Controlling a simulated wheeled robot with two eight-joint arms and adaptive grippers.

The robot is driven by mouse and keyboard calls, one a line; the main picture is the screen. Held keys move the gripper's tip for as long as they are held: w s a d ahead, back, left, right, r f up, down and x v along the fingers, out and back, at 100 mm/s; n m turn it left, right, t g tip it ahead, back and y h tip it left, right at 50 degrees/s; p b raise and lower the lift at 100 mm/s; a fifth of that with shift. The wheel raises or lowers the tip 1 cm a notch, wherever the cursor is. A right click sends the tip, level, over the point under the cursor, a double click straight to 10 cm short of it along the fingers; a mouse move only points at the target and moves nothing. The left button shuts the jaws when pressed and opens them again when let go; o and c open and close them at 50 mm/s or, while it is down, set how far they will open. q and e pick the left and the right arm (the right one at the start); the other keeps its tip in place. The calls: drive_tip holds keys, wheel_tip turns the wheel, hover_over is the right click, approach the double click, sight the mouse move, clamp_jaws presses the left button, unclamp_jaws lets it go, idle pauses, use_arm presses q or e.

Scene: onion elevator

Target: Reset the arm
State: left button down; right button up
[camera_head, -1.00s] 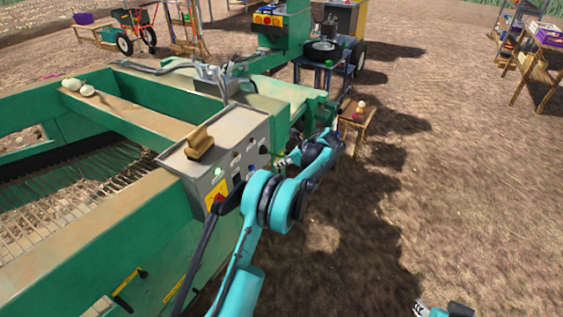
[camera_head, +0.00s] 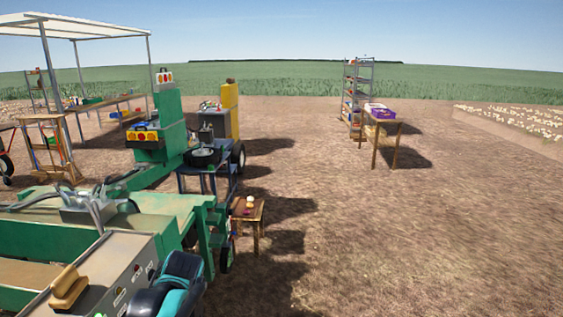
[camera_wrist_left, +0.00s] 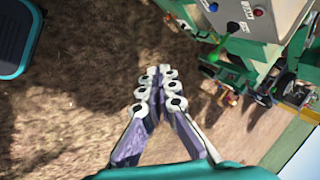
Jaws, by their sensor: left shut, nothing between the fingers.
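My left gripper (camera_wrist_left: 159,78) shows in the left wrist view with its two fingers together and nothing between them, over bare brown soil. The control box of the green machine is at the upper right of that view (camera_wrist_left: 245,18), apart from the fingers. In the head view my left arm (camera_head: 170,285) is folded at the bottom, beside the grey control box (camera_head: 95,275); the left fingers are hidden there. My right gripper is in neither current view.
The green machine (camera_head: 160,205) fills the lower left. A small wooden stool (camera_head: 248,214) with small round items stands beside it. A wooden table (camera_head: 385,128) with a purple crate (camera_head: 380,111) and a shelf rack (camera_head: 356,95) stand farther back. Open soil lies at the right.

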use_arm(q)
drive_tip(key=s+d+f+n+t+h, duration=0.1)
drive_tip(key=s+d+f+n, duration=0.2)
drive_tip(key=s, duration=0.6)
drive_tip(key=s+d+f+n+t+h, duration=0.1)
drive_tip(key=s+d+f+n+h, duration=0.1)
drive_tip(key=s+d+n, duration=0.3)
drive_tip(key=s+f, duration=0.1)
drive_tip(key=s, duration=0.3)
drive_tip(key=shift+n+t+h, duration=0.3)
